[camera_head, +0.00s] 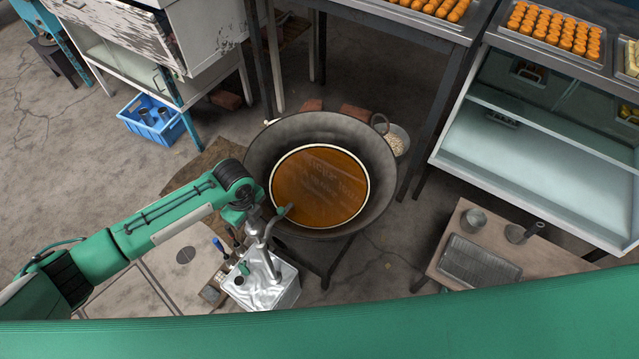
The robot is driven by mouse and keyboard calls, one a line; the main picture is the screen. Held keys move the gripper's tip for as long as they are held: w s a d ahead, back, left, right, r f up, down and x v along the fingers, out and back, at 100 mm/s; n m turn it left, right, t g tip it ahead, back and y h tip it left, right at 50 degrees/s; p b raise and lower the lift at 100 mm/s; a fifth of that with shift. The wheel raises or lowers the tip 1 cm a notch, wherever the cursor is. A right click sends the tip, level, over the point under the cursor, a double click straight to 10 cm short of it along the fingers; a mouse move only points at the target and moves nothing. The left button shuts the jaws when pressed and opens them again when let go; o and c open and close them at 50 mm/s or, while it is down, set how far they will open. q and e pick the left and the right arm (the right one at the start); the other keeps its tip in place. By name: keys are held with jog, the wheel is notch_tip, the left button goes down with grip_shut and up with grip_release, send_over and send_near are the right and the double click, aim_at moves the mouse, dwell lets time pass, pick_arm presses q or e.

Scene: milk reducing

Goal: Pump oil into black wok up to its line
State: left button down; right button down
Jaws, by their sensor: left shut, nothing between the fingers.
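The black wok (264,157) stands on a dark stand in the middle of the view. Brown-orange oil (318,188) fills its lower part, and a pale ring line runs around the oil's edge. A silver metal oil can (262,287) stands at the wok's near left. Its pump (266,240) rises from the top, with the spout reaching over the wok's near-left rim. My left gripper (254,222) is shut and empty, pointing down at the top of the pump. I cannot tell whether it touches the pump. My right gripper is not in view.
A blue crate (152,120) sits on the floor at the upper left. A low table (448,262) with a metal tray and cups stands at the lower right. Trays of orange food (549,30) sit on counters at the upper right.

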pick_arm(q)
jog(key=shift+f+b, duration=0.55)
jog(key=shift+f, duration=0.4)
jog(key=shift+f+b, duration=1.9)
jog(key=shift+f, duration=1.6)
notch_tip(320, 180, up, 9)
jog(key=p, duration=0.8)
jog(key=shift+f, duration=0.15)
